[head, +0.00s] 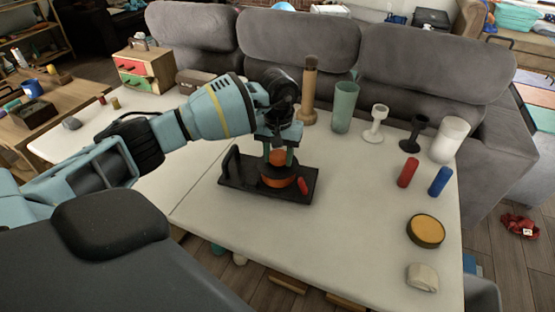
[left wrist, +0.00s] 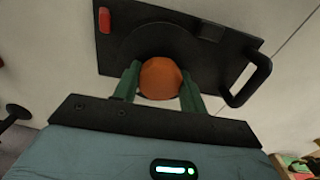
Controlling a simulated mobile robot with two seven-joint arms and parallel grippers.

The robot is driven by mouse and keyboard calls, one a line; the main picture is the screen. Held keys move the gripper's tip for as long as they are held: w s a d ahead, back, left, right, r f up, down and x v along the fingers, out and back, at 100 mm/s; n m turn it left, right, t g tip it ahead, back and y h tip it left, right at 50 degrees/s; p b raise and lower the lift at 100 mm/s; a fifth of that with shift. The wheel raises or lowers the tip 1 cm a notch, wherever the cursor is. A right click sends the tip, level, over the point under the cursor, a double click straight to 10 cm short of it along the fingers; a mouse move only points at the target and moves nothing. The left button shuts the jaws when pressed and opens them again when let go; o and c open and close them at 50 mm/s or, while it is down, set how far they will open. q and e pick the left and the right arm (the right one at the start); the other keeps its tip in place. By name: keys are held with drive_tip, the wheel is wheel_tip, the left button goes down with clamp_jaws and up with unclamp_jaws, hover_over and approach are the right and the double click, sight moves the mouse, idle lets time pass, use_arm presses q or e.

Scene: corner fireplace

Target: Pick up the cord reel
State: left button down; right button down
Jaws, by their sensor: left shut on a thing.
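The cord reel (head: 258,184) is on the white table, with a flat black base, a black handle at its left end, an orange round part in the middle and a small red piece near its front right. My left gripper (head: 279,157) comes down on it from above. In the left wrist view, the green fingers of the left gripper (left wrist: 160,88) are on both sides of the orange part (left wrist: 160,78) and shut on it. The black base (left wrist: 205,32) lies beyond the fingers. I cannot tell whether the base touches the table. My right gripper is not in view.
Behind the reel stand a wooden bottle (head: 309,92), a green cup (head: 345,106), a white goblet (head: 376,122) and a black goblet (head: 413,134). Red (head: 408,172) and blue (head: 439,181) cylinders and a yellow-topped disc (head: 426,231) are at right. The front middle of the table is clear.

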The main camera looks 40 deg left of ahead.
use_arm(q)
drive_tip(key=shift+s+r, duration=0.1)
drive_tip(key=shift+r, duration=0.65)
drive_tip(key=s+d, duration=0.2)
drive_tip(key=s, duration=0.5)
drive_tip(key=s+d+r, duration=0.1)
drive_tip(key=s, duration=0.7)
drive_tip(key=shift+s+d+r+b, duration=0.2)
drive_tip(key=shift+d+b, duration=0.15)
drive_tip(key=shift+b, duration=0.1)
drive_tip(key=shift+s, duration=0.1)
